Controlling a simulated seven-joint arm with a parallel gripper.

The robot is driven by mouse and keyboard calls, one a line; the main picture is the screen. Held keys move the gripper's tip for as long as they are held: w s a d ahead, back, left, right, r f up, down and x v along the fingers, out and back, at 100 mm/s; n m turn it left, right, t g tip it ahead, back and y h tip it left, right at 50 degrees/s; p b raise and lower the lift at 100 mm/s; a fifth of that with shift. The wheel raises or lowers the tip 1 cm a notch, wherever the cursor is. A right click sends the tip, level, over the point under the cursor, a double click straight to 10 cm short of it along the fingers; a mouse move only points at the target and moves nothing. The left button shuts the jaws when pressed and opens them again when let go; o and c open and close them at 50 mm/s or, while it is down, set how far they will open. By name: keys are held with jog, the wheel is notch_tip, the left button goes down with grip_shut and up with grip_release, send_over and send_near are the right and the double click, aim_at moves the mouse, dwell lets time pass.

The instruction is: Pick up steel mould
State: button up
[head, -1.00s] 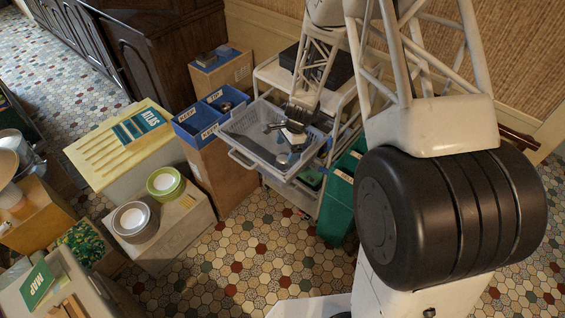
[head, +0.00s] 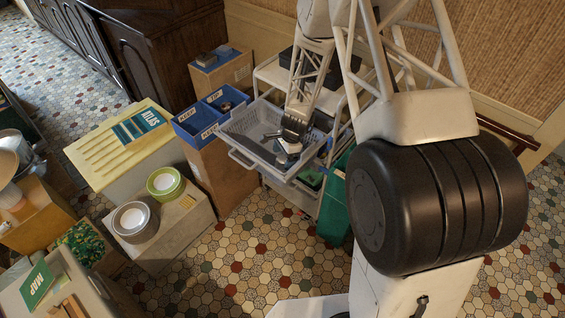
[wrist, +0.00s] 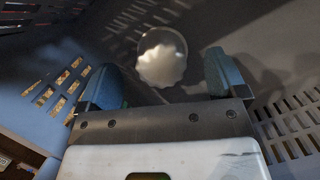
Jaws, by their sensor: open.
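The steel mould (wrist: 162,57) shows in the wrist view as a small, shiny round piece with a fluted edge, inside the grey slatted crate (wrist: 290,125). My gripper (wrist: 162,66) is open, with its blue-grey fingertips apart to the left and right of the mould. I see no contact between either finger and the mould. In the head view my gripper (head: 288,153) reaches down into the grey crate (head: 243,157), and I cannot make out the mould there.
The crate's slatted walls stand close around my gripper. Blue bins (head: 197,125) labelled KEEP and TIP stand to its left on a cardboard box (head: 222,180). A green item (head: 336,205) is at right. Stacked plates (head: 132,221) stand farther left. Tiled floor in front is clear.

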aim_at(283, 158)
jog(key=shift+x, duration=1.55)
jog(key=shift+c, duration=0.2)
jog(key=c, duration=1)
